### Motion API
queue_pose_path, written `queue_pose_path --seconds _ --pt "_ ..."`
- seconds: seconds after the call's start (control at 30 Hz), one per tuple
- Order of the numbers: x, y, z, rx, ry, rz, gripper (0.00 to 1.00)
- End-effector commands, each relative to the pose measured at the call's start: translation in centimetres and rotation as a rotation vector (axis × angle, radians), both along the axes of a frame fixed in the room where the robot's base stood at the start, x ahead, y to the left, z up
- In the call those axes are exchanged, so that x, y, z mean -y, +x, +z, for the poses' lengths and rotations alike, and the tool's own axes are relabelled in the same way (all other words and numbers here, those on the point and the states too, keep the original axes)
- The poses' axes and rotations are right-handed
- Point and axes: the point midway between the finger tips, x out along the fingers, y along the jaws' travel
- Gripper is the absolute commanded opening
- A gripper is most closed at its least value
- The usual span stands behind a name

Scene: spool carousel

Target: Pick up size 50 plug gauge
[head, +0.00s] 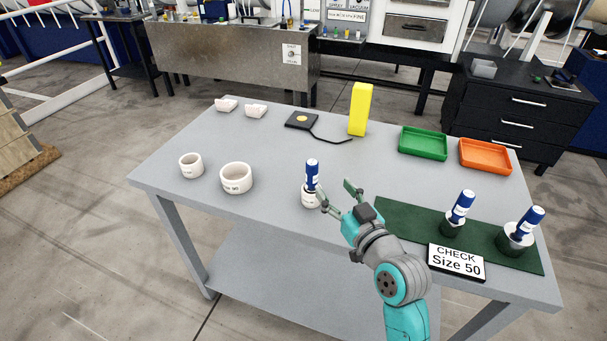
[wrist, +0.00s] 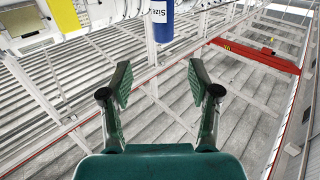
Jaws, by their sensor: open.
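A plug gauge with a blue handle and white label (head: 312,178) stands upright in a white ring (head: 309,201) near the table's front middle. In the wrist view the blue handle (wrist: 162,25) is at the top centre; its label shows "Size" but the number cannot be read. My gripper (head: 336,190) is open and empty, just right of this gauge, with the fingers pointing toward it. In the wrist view the gauge lies beyond and between the open fingertips (wrist: 160,84). Two other blue-handled gauges (head: 461,207) (head: 527,223) lean on the dark green mat (head: 405,219). A sign (head: 456,262) reads "CHECK Size 50".
Two white rings (head: 191,165) (head: 236,178) stand at the left of the grey table (head: 270,215). A yellow block (head: 360,110), a dark pad with a cable (head: 301,120), a green tray (head: 422,155) and an orange tray (head: 484,171) are at the back. The table's middle is clear.

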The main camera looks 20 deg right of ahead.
Motion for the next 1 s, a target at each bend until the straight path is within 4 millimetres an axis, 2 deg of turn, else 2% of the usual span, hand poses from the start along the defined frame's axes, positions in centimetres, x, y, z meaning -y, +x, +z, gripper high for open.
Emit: queue_pose_path --seconds 0.4,0.63,0.9,1.0 --pt "-0.8 5.0 0.3 0.003 -0.002 0.004 0.61" --pt "-1.2 6.4 0.1 0.002 -0.001 0.004 0.61" --pt "-2.1 9.9 -0.3 0.003 -0.001 0.004 0.61" --pt "-2.2 10.6 -0.4 0.002 -0.002 0.003 0.61"
